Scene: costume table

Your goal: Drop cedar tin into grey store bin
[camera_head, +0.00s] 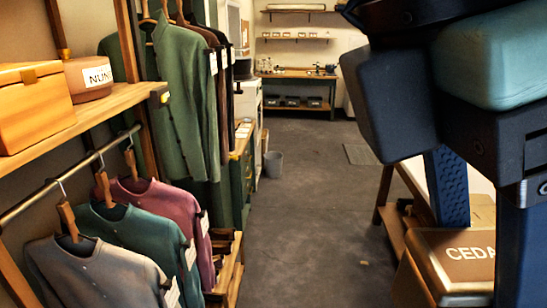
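A brown box-like tin lettered "CEDA" (452,262) is at the lower right, its right part hidden behind a blue finger. I take it as the cedar tin. My gripper (484,215) comes down from the upper right, with one blue finger at the tin's far edge and one in front of it. The fingers are apart, but whether they touch the tin is not clear. A small grey bin (273,165) stands upright on the floor in the distance, left of centre. Its inside cannot be made out.
A wooden shelf (80,122) at left holds an orange box (35,105) and a round labelled tin (88,78), above hanging cardigans (95,262). A workbench (297,85) stands at the back. The grey floor (305,235) in the middle is mostly clear.

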